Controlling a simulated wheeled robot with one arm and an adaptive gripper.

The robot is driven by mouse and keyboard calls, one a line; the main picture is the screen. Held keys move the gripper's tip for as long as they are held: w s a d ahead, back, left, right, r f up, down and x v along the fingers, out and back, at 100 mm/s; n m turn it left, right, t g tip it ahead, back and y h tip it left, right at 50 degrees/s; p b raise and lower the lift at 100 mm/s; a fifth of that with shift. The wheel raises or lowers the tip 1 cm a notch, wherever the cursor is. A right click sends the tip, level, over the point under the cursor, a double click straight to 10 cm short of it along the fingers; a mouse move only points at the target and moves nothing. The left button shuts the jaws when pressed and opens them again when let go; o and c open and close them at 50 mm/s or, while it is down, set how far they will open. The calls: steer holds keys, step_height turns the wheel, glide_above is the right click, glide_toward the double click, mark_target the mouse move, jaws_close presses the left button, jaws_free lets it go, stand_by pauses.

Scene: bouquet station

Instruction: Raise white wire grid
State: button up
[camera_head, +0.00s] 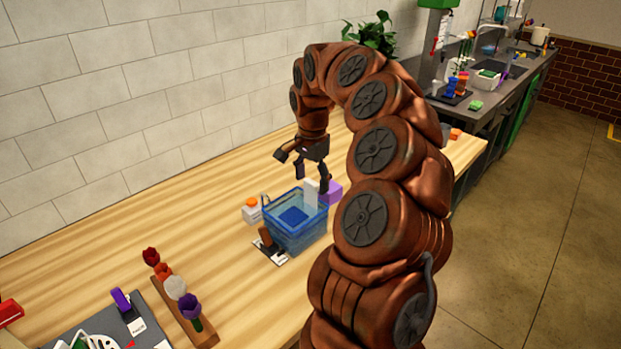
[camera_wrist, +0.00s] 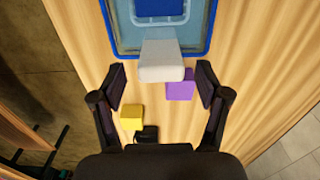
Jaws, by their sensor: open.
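A blue see-through basket (camera_head: 297,236) stands on the wooden counter below my gripper (camera_head: 303,172). A pale white upright tab (camera_head: 311,194) rises at the basket's far side. In the wrist view the tab (camera_wrist: 162,62) lies between my open fingers, with space on both sides; no contact shows. No wire mesh can be made out, so I cannot tell whether this tab belongs to the white wire grid. The basket's rim (camera_wrist: 205,50) and a blue patch (camera_wrist: 158,8) inside it also show in the wrist view.
A purple block (camera_wrist: 180,88) sits next to the tab, and a yellow block (camera_wrist: 131,117) is nearer my palm. A white box with an orange top (camera_head: 252,210) stands left of the basket. A flower rack (camera_head: 185,305) is at the front.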

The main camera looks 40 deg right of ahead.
jaws_close()
stand_by(0.7)
